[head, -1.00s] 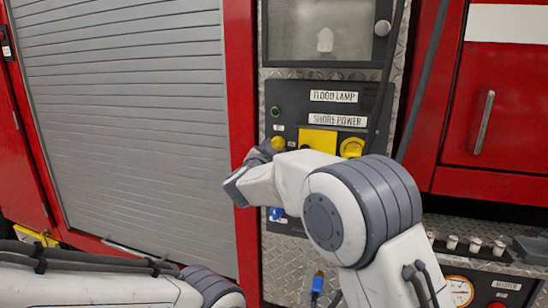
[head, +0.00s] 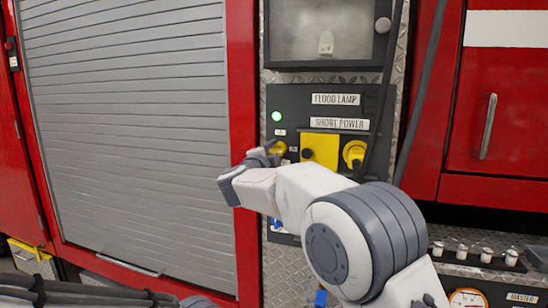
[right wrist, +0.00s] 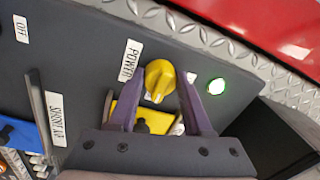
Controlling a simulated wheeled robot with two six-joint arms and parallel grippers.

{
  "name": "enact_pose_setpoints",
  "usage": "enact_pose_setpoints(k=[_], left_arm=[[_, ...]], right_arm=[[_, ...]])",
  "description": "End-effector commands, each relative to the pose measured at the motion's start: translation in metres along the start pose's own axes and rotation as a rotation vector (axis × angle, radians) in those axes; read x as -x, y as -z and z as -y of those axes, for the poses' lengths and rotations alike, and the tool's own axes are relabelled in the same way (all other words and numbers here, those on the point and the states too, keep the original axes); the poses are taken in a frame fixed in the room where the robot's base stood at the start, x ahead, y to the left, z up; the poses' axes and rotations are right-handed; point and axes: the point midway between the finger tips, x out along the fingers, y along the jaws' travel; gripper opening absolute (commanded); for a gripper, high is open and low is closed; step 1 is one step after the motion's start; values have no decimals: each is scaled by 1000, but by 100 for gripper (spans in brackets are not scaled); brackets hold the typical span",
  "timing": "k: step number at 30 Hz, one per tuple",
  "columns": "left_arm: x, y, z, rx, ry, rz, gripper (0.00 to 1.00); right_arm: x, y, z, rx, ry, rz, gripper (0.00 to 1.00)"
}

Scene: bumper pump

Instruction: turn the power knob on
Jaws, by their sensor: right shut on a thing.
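The yellow power knob (head: 279,148) is on the dark control panel (head: 290,100), partly hidden behind my right gripper (head: 266,153) in the head view. In the right wrist view the knob (right wrist: 159,78) stands between the two purple fingers of my right gripper (right wrist: 160,92), beside the POWER label (right wrist: 130,60). The right gripper is shut on the knob. A green indicator light (head: 277,116) above the knob is brightly lit; it also glows in the right wrist view (right wrist: 216,86). Only part of my left arm shows at the bottom left; its gripper is out of view.
A yellow cover (head: 320,150) and another yellow fitting (head: 354,153) sit right of the knob. Dark cables hang at the panel's right side. A grey roller shutter (head: 130,120) stands left, and a red door with a handle (head: 488,126) right.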

Motion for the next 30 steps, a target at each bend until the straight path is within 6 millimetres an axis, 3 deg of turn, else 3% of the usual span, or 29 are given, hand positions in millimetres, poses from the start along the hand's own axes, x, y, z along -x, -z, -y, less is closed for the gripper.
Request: enact_pose_setpoints(k=[17, 18, 20, 30], left_arm=[[-2, 0, 0, 0, 0, 0, 50], [-2, 0, 0, 0, 0, 0, 50], [-2, 0, 0, 0, 0, 0, 50], [-3, 0, 0, 0, 0, 0, 50]], right_arm=[[0, -1, 0, -36, -2, -1, 0], [0, -1, 0, -36, -2, -1, 53], [0, -1, 0, -36, -2, -1, 76], [1, 0, 0, -34, -1, -1, 80]])
